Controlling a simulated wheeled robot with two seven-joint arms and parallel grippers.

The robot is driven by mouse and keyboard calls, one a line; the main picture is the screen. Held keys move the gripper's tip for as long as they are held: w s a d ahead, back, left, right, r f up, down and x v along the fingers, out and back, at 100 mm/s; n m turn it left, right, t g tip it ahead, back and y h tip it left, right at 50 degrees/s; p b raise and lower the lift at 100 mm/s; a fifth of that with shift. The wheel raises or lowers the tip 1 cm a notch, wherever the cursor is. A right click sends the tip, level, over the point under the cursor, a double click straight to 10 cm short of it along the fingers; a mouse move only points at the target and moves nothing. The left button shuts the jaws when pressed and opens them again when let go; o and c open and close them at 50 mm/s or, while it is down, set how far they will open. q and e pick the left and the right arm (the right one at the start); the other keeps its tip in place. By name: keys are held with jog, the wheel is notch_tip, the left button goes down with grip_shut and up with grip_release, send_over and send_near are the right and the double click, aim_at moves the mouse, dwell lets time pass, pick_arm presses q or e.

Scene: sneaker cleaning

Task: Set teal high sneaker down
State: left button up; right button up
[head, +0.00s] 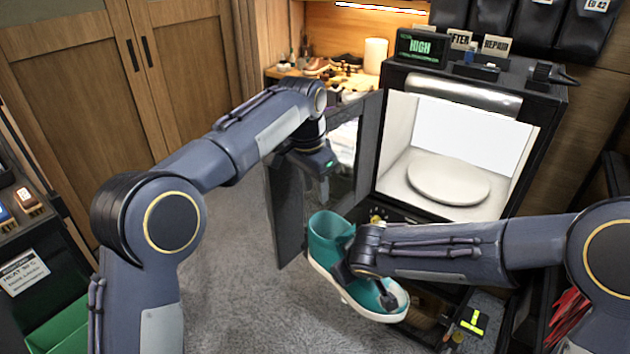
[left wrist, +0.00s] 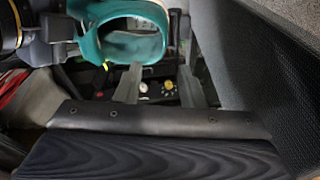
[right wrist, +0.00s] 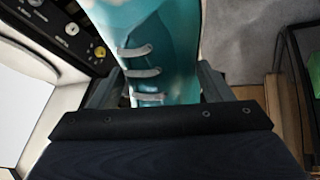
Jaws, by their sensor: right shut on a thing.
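The teal high sneaker (head: 328,238) has a white sole and hangs tilted in front of the lower part of a black cabinet. My right gripper (right wrist: 158,88) is shut on it, with one finger on each side of the grey laces in the right wrist view. My right forearm hides part of the shoe in the head view. My left gripper (head: 316,160) is beside the cabinet's open door. Its fingers stand apart with nothing between them in the left wrist view (left wrist: 158,88). The sneaker's open collar (left wrist: 128,38) shows beyond them.
The lit white chamber of the cabinet (head: 555,120) stands open, with an empty round white platform (head: 448,180) inside. Its dark door (head: 288,205) swings out to the left. Grey carpet (head: 235,255) is clear at left. A cluttered wooden shelf (head: 285,73) stands behind.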

aim_at(320, 219)
pick_arm(q)
jog(key=f, duration=0.7)
jog(key=w+d+f, duration=0.1)
jog(key=f, duration=0.3)
jog(key=shift+d, duration=0.1)
grip_shut()
jog(key=shift+r, duration=0.1)
pick_arm(e)
jog(key=o, duration=1.3)
pick_arm(q)
jog(key=shift+w, duration=0.1)
pick_arm(e)
jog(key=shift+o, duration=0.2)
jog(key=shift+s, duration=0.1)
